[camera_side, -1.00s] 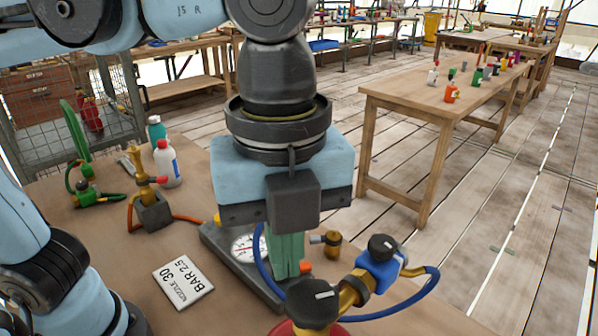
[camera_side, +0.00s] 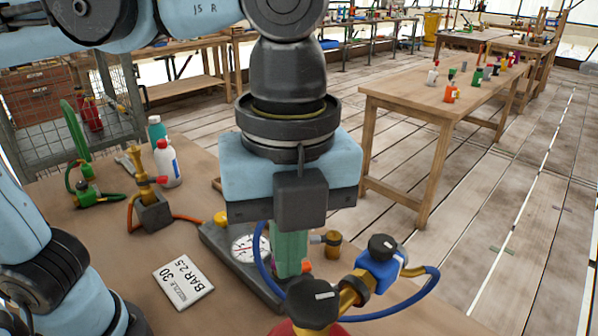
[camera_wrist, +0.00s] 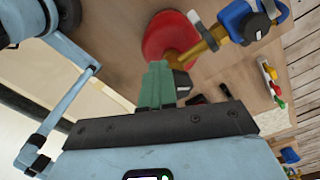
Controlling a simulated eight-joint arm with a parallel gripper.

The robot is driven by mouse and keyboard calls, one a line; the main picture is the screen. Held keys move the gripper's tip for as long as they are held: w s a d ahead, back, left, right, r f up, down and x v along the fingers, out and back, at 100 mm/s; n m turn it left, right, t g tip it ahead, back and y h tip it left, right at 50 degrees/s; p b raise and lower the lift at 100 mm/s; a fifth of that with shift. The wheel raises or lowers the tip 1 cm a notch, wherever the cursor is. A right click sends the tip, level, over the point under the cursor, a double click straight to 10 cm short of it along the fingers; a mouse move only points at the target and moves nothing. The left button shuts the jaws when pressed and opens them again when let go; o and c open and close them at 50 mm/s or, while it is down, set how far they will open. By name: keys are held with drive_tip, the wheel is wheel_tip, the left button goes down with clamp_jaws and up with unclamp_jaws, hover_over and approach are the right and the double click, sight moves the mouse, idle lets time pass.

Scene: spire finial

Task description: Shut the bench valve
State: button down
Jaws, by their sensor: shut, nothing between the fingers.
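A red cylinder (camera_side: 308,328) stands at the front, with a black knob (camera_side: 312,303) bearing a white mark on its brass fitting. A blue regulator (camera_side: 378,265) with its own black knob joins that fitting. I cannot tell which of these knobs is the bench valve. My gripper (camera_side: 288,274) points down with its green fingers together and empty, just behind the cylinder's knob in the side view. In the wrist view my gripper (camera_wrist: 158,66) shows close beside a black knob (camera_wrist: 182,84), with the red cylinder (camera_wrist: 165,36) beyond; contact is unclear.
A grey block with a round dial (camera_side: 245,248) sits behind my fingers. A blue hose (camera_side: 400,309) loops at right. A card (camera_side: 183,282) reads "NOZZLE 30 BAR 2.5". A brass torch stand (camera_side: 152,210), green fitting (camera_side: 90,195) and bottles (camera_side: 167,165) stand left.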

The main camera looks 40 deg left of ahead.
drive_tip(key=shift+w+d+f, duration=0.35)
drive_tip(key=shift+w+f, duration=0.15)
drive_tip(key=shift+w, duration=0.3)
drive_tip(key=shift+w+d, duration=0.3)
drive_tip(key=shift+d, duration=0.15)
drive_tip(key=shift+w+a, duration=0.1)
wheel_tip(320, 180, up, 6)
drive_tip(key=shift+w+a, duration=0.2)
drive_tip(key=shift+w, duration=0.05)
